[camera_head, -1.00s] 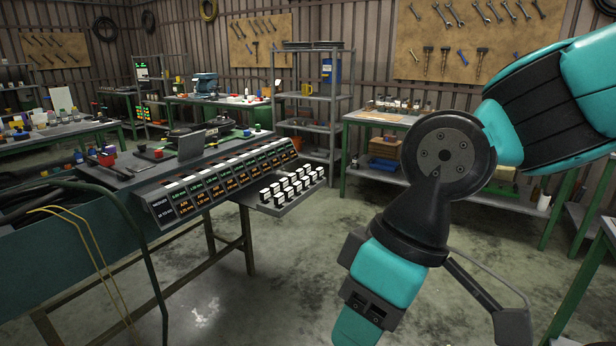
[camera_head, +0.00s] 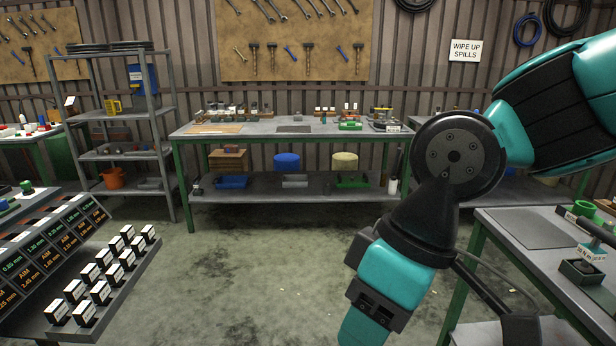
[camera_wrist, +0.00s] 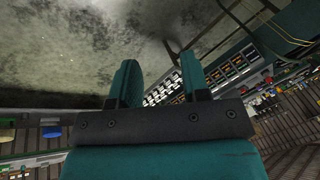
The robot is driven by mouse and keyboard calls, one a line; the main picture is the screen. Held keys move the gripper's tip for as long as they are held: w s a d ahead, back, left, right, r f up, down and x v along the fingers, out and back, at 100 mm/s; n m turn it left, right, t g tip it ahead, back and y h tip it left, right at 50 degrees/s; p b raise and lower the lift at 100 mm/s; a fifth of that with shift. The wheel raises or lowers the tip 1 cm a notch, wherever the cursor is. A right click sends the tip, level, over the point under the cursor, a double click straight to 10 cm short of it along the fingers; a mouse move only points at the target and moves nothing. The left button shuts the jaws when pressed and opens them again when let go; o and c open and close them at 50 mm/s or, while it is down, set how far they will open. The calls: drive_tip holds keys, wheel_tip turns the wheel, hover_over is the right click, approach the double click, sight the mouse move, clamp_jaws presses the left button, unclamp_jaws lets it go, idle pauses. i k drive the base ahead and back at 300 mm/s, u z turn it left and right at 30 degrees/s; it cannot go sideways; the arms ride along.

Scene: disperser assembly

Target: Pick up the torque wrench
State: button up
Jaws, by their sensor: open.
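My gripper (camera_wrist: 159,64) shows in the wrist view with its two teal fingers apart and nothing between them. Its fingers are out of frame in the head view, where only my arm links show. I cannot make out a torque wrench with certainty. My gripper is not touching any object.
A back workbench (camera_head: 265,129) holds small parts, with bins below. A grey shelf rack (camera_head: 125,153) stands left of it. A display console (camera_head: 60,245) and a tray of white-topped blocks (camera_head: 137,270) are at lower left. The concrete floor (camera_head: 255,260) between is clear.

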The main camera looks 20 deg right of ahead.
sight(591, 253)
drive_tip(key=z, duration=0.75)
drive_tip(key=i, duration=1.05)
drive_tip(key=z, duration=0.6)
